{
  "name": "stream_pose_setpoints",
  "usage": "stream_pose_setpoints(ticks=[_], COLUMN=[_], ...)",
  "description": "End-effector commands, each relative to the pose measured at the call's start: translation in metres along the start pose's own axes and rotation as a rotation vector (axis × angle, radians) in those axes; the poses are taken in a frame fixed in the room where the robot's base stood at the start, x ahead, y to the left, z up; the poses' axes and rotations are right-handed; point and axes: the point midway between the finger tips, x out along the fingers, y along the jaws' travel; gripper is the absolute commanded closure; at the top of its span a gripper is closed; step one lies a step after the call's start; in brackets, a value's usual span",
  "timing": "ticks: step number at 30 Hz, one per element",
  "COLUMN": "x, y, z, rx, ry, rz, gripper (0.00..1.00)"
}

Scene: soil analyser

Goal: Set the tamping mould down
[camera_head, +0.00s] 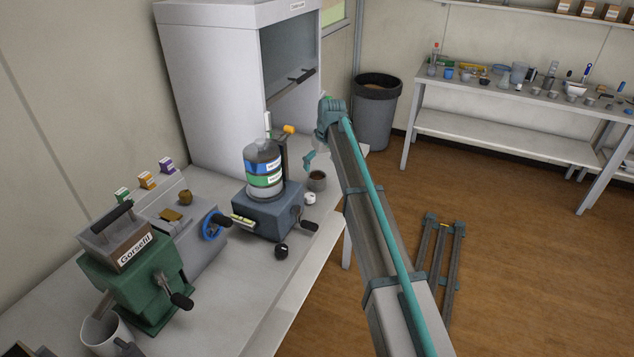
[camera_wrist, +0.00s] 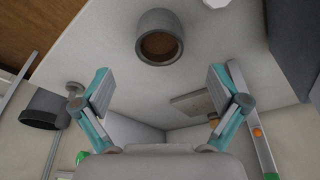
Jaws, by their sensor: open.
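The tamping mould, a small grey cylinder (camera_head: 317,183), stands upright on the white bench, just right of the blue-grey machine. In the wrist view the mould (camera_wrist: 159,20) shows its round opening with brown material inside. My gripper (camera_wrist: 160,92) is open, its two teal fingers spread wide, with nothing between them. The mould lies beyond the fingertips in that view, apart from both. In the head view a teal finger of my gripper (camera_head: 309,160) shows just above the mould; the arm partly hides the rest.
A blue-grey machine (camera_head: 268,213) with a banded clear container and crank stands left of the mould. A white knob-like piece (camera_head: 310,198) and a black knob (camera_head: 281,251) lie nearby. A white cabinet (camera_head: 215,90) stands behind. The bench's right edge is close.

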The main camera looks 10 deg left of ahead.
Motion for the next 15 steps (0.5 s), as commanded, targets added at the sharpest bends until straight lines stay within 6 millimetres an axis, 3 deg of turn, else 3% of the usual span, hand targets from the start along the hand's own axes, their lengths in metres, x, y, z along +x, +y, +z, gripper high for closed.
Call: stream_pose_setpoints(ticks=[3,15], x=[0.016,0.047], y=[0.000,0.001], z=[-0.001,-0.003], rx=[-0.001,-0.002], ry=[-0.001,0.000], rz=[-0.001,-0.001], gripper=[0.03,0.03])
